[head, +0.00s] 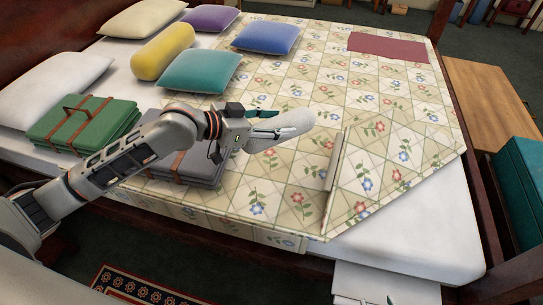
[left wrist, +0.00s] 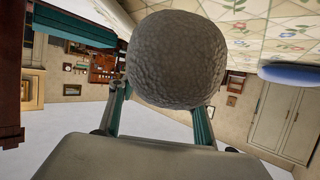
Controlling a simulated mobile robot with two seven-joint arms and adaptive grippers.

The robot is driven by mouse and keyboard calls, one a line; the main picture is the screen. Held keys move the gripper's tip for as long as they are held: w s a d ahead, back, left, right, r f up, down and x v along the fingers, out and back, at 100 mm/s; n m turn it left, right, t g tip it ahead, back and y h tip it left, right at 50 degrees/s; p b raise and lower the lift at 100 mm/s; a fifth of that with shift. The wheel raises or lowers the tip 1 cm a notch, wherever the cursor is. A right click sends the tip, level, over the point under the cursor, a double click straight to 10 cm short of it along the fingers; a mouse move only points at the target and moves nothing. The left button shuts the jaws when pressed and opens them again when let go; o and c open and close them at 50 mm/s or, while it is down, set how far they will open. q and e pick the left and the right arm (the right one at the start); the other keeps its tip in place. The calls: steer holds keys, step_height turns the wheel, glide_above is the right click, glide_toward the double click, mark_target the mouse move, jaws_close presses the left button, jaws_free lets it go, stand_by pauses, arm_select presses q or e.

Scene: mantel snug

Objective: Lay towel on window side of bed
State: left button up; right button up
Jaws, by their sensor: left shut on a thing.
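My left gripper (head: 270,122) reaches in from the left over the middle of the bed. It is shut on a pale, thick, rounded roll, which I take to be the towel (head: 292,123). In the left wrist view the towel (left wrist: 175,58) appears as a grey, textured round end between the two teal fingers (left wrist: 160,125). The bed (head: 410,225) has a patterned quilt (head: 320,185) with a folded corner at the front right. The towel appears held above the quilt; the exact gap cannot be told. No window is visible.
Cushions in yellow (head: 163,51), teal (head: 201,71), blue (head: 266,37) and purple (head: 208,18) lie near the headboard. A green case (head: 85,120) and grey folded stack (head: 190,165) lie at the near side. A maroon cloth (head: 385,47) lies at the far side. A wooden bench (head: 490,100) stands right.

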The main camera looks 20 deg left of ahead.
steer(key=shift+w+a+r+b, duration=0.25)
steer(key=shift+w+b, duration=0.15)
steer(key=shift+b, duration=0.15)
steer(key=shift+w+a+r+b, duration=0.1)
steer(key=shift+w+a+b, duration=0.1)
steer(key=shift+w+b, duration=0.25)
steer(key=shift+a+r, duration=0.25)
steer(key=shift+r, duration=0.05)
arm_select(q)
step_height(320, 180, down, 14)
steer(key=shift+f+b, duration=0.1)
steer(key=shift+b, duration=1.05)
arm_select(e)
steer(key=shift+s+f+y, duration=0.15)
steer(key=shift+f+y, duration=0.15)
steer(key=shift+f, duration=0.25)
arm_select(q)
steer(key=shift+f, duration=0.15)
arm_select(e)
steer(key=shift+w+a+r, duration=0.1)
steer(key=shift+w+r, duration=0.1)
steer(key=shift+r, duration=0.05)
steer(key=shift+w+r+t, duration=0.15)
steer(key=shift+r+t, duration=0.15)
arm_select(q)
steer(key=shift+r, duration=0.2)
arm_select(e)
steer(key=shift+f, duration=0.1)
